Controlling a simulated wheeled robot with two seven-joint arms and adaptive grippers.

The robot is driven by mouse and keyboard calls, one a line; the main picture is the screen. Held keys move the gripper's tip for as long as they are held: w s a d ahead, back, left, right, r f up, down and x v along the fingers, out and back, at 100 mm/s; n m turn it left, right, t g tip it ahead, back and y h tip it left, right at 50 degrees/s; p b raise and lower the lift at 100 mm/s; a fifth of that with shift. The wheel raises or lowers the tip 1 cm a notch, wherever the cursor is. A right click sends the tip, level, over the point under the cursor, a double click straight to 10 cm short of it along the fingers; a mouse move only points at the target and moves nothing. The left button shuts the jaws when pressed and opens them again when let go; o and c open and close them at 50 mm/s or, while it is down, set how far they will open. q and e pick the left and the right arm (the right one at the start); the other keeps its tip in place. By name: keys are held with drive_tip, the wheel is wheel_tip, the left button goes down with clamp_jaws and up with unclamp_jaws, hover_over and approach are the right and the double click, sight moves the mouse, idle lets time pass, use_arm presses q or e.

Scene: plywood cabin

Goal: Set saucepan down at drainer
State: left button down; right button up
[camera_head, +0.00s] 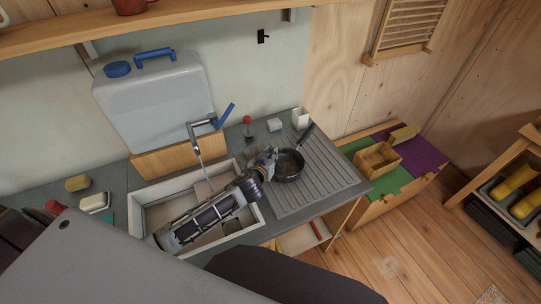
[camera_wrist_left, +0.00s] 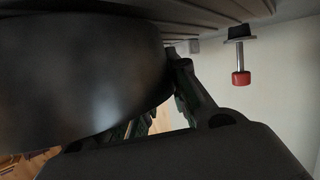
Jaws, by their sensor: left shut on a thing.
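The dark saucepan (camera_head: 290,166) is at the grey ribbed drainer (camera_head: 330,184), right of the sink, with its handle pointing up and right. It looks level; whether its base touches the ribs cannot be told. My left gripper (camera_head: 270,160) reaches across the sink and is shut on the pan's left side. In the left wrist view the pan's dark rounded wall (camera_wrist_left: 80,75) fills the left side against the fingers. That view appears upside down, with the ribbed surface along the top. My right gripper is not in view.
The white sink (camera_head: 147,193) with its tap (camera_head: 197,137) lies under my left arm. A red-topped item (camera_head: 247,122), a small white block (camera_head: 275,125) and a white cup (camera_head: 300,118) stand behind the drainer. The drainer's right and front parts are clear.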

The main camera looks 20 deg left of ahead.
use_arm(q)
drive_tip(key=shift+r, duration=0.1)
drive_tip(key=c, duration=1.3)
unclamp_jaws()
drive_tip(key=shift+s, duration=0.15)
drive_tip(key=shift+v, duration=5.85)
drive_tip(key=shift+d, duration=0.1)
